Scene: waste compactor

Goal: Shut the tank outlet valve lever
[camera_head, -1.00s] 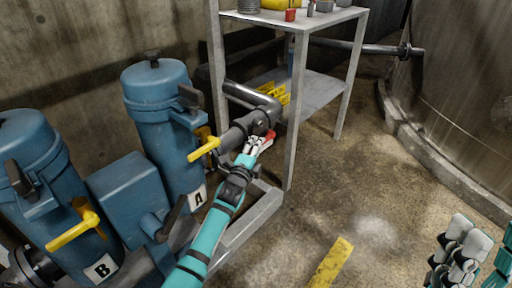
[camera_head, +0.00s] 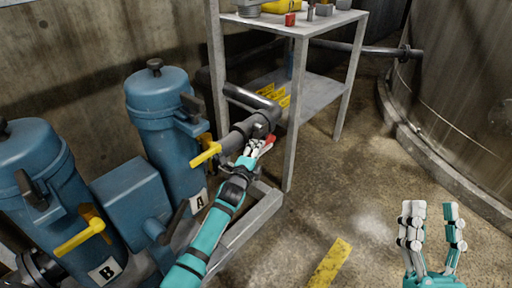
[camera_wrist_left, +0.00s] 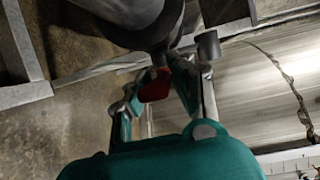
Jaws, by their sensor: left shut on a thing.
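The valve lever is red (camera_head: 269,140) and sits at the end of the dark pipe with its valve body (camera_head: 258,130), near the shelf leg. My left gripper (camera_head: 259,147) is shut on the red lever, reaching in from below. In the left wrist view the lever (camera_wrist_left: 155,86) shows as a red piece between the fingers (camera_wrist_left: 161,88), just below the dark round pipe end (camera_wrist_left: 150,22). Part of the lever is hidden by the fingers. My right gripper (camera_head: 431,222) is open and empty over the floor at the lower right, fingers pointing up in the picture.
Blue filter housings marked A (camera_head: 166,120) and B (camera_head: 45,195) stand left, with yellow handles (camera_head: 206,154) and (camera_head: 80,238). A metal shelf (camera_head: 292,110) stands just behind the valve. A large tank (camera_head: 455,100) is at the right.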

